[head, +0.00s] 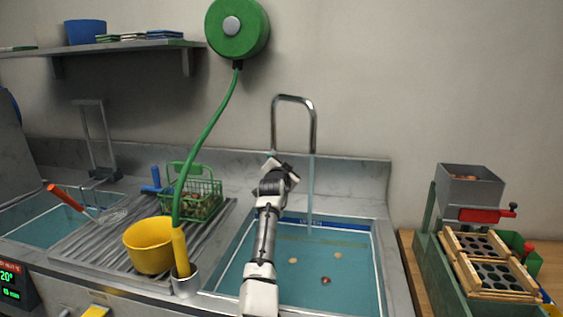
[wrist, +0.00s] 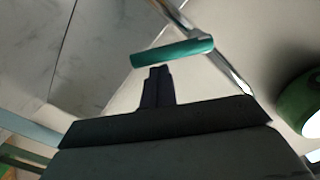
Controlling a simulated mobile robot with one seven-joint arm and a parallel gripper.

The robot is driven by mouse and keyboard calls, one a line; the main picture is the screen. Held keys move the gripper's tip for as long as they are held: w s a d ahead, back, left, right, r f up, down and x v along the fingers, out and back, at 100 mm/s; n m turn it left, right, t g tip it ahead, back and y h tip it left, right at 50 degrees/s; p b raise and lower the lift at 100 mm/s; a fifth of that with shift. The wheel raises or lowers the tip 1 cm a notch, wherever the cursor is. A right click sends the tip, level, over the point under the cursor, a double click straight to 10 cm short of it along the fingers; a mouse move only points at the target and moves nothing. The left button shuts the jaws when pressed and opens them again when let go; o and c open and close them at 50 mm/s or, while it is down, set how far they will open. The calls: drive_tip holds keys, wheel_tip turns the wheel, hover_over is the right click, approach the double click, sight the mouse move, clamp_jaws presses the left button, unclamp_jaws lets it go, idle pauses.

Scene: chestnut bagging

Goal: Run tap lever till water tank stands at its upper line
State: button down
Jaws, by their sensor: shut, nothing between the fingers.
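The chrome tap (head: 314,125) arches over the water tank (head: 378,265), and a thin stream of water (head: 310,190) falls from its spout. The tank holds teal water, with a dark blue band (head: 318,225) on the far wall above the surface. Which mark is the upper line I cannot tell. My gripper (head: 283,166) is at the tap's base, left of the stream. In the wrist view my shut, empty fingers (wrist: 157,75) point at the teal tap lever (wrist: 172,53), close to or touching it. The lever is hidden in the head view.
To the left are a yellow pot (head: 148,245), a green wire basket (head: 205,200) and a green hose (head: 207,130). A green machine with a tray (head: 490,265) stands at the right.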

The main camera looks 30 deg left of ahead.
drive_tip(key=shift+w+f, duration=0.1)
drive_tip(key=shift+f, duration=0.15)
idle(0.6)
drive_tip(key=s+d+r, duration=0.3)
drive_tip(key=s+d, duration=0.2)
drive_tip(key=s, duration=0.4)
drive_tip(key=shift+s+d+r, duration=0.2)
drive_tip(key=shift+s, duration=0.2)
idle(0.5)
